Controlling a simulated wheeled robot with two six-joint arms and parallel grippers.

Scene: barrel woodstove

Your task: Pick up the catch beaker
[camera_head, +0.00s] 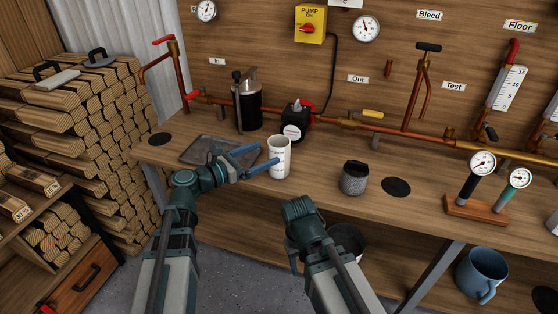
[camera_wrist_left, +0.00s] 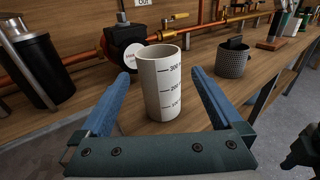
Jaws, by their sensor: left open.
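The catch beaker (camera_head: 279,160) is a white cylinder with dark graduation marks, standing upright on the wooden bench. In the left wrist view the beaker (camera_wrist_left: 161,88) stands between the two blue fingers, with a gap on both sides. My left gripper (camera_head: 268,155) is open and level with the beaker, reaching in from the left. In the head view one finger lies behind the beaker's left side and the other overlaps its front left.
A dark tray (camera_head: 205,150) lies left of the beaker. A black canister (camera_head: 247,107) and a pump (camera_head: 297,118) stand behind it. A grey cup (camera_head: 354,178) is to the right, with clear bench between. A gauge stand (camera_head: 476,208) is further right.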

